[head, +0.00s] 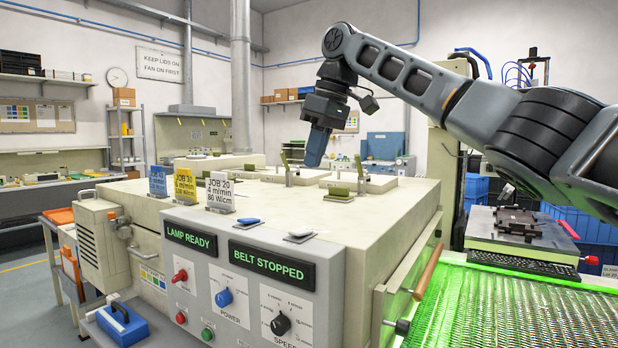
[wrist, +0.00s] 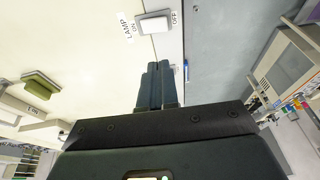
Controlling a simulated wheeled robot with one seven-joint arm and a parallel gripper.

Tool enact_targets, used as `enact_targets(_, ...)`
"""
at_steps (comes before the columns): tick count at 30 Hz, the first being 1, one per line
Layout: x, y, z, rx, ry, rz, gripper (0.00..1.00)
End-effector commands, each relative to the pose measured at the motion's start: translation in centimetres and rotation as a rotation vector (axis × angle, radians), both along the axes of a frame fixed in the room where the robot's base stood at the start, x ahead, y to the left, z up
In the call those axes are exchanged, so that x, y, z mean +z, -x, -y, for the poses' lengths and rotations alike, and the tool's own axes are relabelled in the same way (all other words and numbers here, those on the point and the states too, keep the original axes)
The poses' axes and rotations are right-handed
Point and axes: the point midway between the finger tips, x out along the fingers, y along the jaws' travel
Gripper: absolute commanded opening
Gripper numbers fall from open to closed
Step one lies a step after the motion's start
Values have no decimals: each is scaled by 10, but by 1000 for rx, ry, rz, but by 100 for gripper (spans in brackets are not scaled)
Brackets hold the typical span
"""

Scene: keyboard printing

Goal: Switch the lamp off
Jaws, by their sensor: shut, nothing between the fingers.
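A white rocker switch (wrist: 155,25) labelled LAMP, with ON and OFF beside it, is at the top of the wrist view. My gripper (wrist: 160,66) is shut and empty. Its fingertips point toward the switch and appear short of it in the picture; I cannot tell the exact gap. In the head view, my gripper (head: 315,160) hangs down over the top of the cream machine (head: 320,215), and I cannot pick out the rocker switch there. A panel display (head: 190,239) reads LAMP READY.
A second display (head: 271,266) reads BELT STOPPED. The front panel has a blue power knob (head: 223,298) and a black speed knob (head: 280,324). Green-handled clamps (head: 338,193) and job cards (head: 219,192) stand on the machine top. A green-lit mesh belt (head: 490,310) lies at right.

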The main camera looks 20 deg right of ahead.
Motion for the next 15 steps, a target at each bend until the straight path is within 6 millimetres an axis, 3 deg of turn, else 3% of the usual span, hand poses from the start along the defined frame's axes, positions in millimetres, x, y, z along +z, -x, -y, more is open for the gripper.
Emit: enact_targets(15,-91,-16,-19,0,3,-2,0)
